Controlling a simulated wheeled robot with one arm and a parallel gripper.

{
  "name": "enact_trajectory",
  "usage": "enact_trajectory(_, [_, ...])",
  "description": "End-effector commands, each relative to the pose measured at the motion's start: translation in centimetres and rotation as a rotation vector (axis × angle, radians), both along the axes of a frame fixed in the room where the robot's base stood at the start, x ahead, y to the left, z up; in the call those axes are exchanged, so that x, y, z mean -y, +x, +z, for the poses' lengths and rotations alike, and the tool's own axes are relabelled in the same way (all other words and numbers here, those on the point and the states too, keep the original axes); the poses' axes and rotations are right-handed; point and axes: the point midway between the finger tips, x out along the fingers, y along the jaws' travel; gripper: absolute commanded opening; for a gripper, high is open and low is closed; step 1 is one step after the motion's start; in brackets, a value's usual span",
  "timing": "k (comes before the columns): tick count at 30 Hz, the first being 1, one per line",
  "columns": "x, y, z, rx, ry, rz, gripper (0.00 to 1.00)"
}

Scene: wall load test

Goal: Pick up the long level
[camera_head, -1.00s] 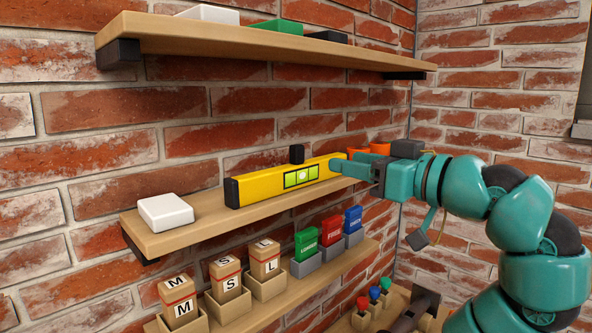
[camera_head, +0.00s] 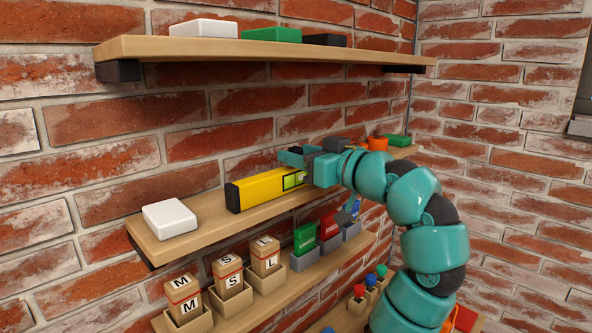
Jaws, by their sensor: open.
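The long level (camera_head: 262,190) is a yellow bar with a black end cap and a green-framed vial window. It lies along the middle shelf (camera_head: 190,219), and its right part is hidden behind my gripper. My gripper (camera_head: 293,166) is open at the right part of the level, by the vial window. One teal finger shows behind or above the level's top edge, the other in front. I cannot tell whether either finger touches it.
A white box (camera_head: 170,218) sits left of the level, with a gap between. Orange (camera_head: 377,143) and green (camera_head: 398,140) items stand to the right. The upper shelf (camera_head: 250,50) overhangs with boxes on it. A lower shelf holds lettered blocks (camera_head: 228,277) and coloured packs (camera_head: 305,238).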

Motion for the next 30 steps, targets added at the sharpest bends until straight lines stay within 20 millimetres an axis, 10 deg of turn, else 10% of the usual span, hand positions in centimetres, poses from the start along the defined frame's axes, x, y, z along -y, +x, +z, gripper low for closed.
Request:
enact_trajectory(14, [-2.5, 2.5, 0.1, 0.002, 0.001, 0.000, 0.47])
enact_trajectory(21, [-2.5, 2.5, 0.1, 0.001, 0.001, 0.000, 0.02])
enact_trajectory(30, [-2.5, 2.5, 0.2, 0.001, 0.001, 0.001, 0.00])
